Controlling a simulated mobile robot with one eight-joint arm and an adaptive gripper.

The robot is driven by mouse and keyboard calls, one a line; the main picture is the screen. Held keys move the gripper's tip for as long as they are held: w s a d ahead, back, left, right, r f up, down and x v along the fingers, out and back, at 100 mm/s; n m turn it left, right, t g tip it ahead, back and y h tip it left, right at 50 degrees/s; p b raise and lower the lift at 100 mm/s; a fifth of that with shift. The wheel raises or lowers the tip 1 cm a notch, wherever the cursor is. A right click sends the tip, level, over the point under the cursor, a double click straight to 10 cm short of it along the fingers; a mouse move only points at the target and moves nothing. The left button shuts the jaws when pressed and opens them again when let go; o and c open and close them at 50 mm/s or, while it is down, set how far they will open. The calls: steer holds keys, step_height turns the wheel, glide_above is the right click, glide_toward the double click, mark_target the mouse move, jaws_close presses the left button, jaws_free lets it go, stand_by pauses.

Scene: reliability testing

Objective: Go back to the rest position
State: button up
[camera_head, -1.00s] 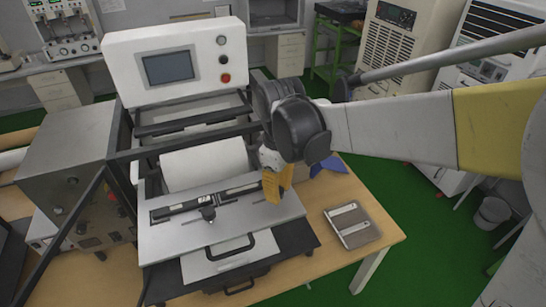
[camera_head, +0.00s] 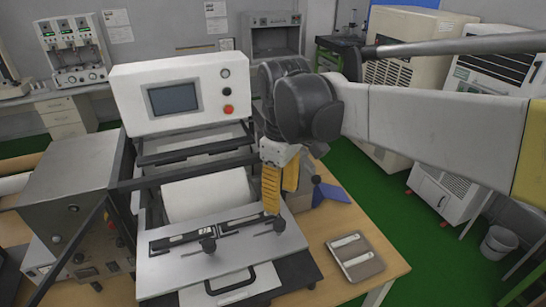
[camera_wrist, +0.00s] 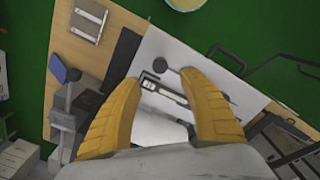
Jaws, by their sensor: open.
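My gripper (camera_head: 280,190) has yellow fingers and hangs over the right part of the test machine's white plate (camera_head: 225,260). In the wrist view my gripper (camera_wrist: 165,115) has its two fingers spread wide, with nothing between them. The plate (camera_wrist: 185,50) lies beyond the fingertips there, with a black and silver clamp bar (camera_wrist: 165,95) across it. In the head view the clamp bar (camera_head: 180,238) shows with two dark knobs. I cannot tell the exact gap between the fingers and the plate.
The machine's white control box (camera_head: 180,95) with a screen stands behind the plate. A grey tray with two white strips (camera_head: 355,257) lies on the wooden table (camera_head: 385,250) at right. A blue part (camera_head: 330,193) stands beside my gripper. Black frame bars (camera_head: 125,180) rise at left.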

step_height(320, 180, up, 2)
steer(key=shift+r, duration=0.25)
